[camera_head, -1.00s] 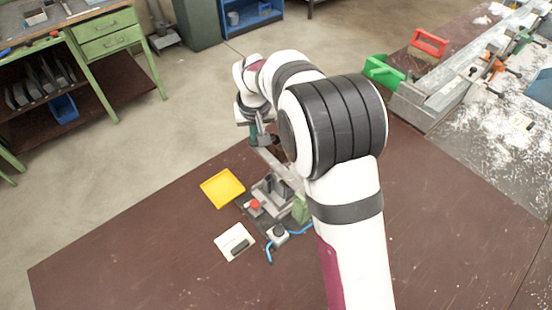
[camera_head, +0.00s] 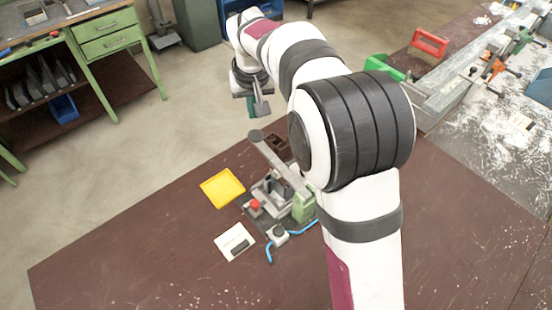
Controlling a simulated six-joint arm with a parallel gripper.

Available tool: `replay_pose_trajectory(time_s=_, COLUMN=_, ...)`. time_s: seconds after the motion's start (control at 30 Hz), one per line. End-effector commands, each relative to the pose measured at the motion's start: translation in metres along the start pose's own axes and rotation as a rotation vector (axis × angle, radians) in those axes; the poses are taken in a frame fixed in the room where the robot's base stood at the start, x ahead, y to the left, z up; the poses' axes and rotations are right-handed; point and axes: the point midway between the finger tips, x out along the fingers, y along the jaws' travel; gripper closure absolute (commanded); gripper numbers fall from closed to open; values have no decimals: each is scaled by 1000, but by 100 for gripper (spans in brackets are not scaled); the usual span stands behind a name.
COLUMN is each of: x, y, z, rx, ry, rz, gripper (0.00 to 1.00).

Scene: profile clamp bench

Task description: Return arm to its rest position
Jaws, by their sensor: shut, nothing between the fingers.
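My gripper (camera_head: 254,108) hangs from the wrist at the upper middle of the head view. It is raised above and behind the clamp fixture, apart from it, with the floor behind it in the picture. Its fingers are shut and hold nothing. The clamp fixture (camera_head: 275,195) stands on the brown table, with a long grey lever (camera_head: 277,158) that ends in a dark round knob (camera_head: 256,136). The lever slants up to the left. My upper arm hides part of the table to the right of the fixture.
A red button (camera_head: 255,205) and blue hose (camera_head: 270,253) are close by. A green bin (camera_head: 383,67), red bin (camera_head: 430,42) and metal rail (camera_head: 460,75) are at the right. The front-left table is clear.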

Motion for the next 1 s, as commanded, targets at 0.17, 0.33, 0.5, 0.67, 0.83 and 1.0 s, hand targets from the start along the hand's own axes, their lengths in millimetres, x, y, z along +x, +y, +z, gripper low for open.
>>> replay_pose_trajectory(time_s=0.17, x=-8, y=0, z=-2, rx=0, ry=1, rz=-1, gripper=100)
replay_pose_trajectory(time_s=0.33, x=-8, y=0, z=-2, rx=0, ry=0, rz=-1, gripper=100)
replay_pose_trajectory(time_s=0.5, x=-8, y=0, z=-2, rx=0, ry=0, rz=0, gripper=100)
replay_pose_trajectory(time_s=0.67, x=-37, y=28, z=32, rx=92, ry=-37, rz=0, gripper=100)
replay_pose_trajectory(time_s=0.83, x=-100, y=80, z=174, rx=396, ry=-165, rz=-12, gripper=100)
replay_pose_trajectory(time_s=1.0, x=-114, y=79, z=309, rx=654, ry=-275, rz=-34, gripper=100)
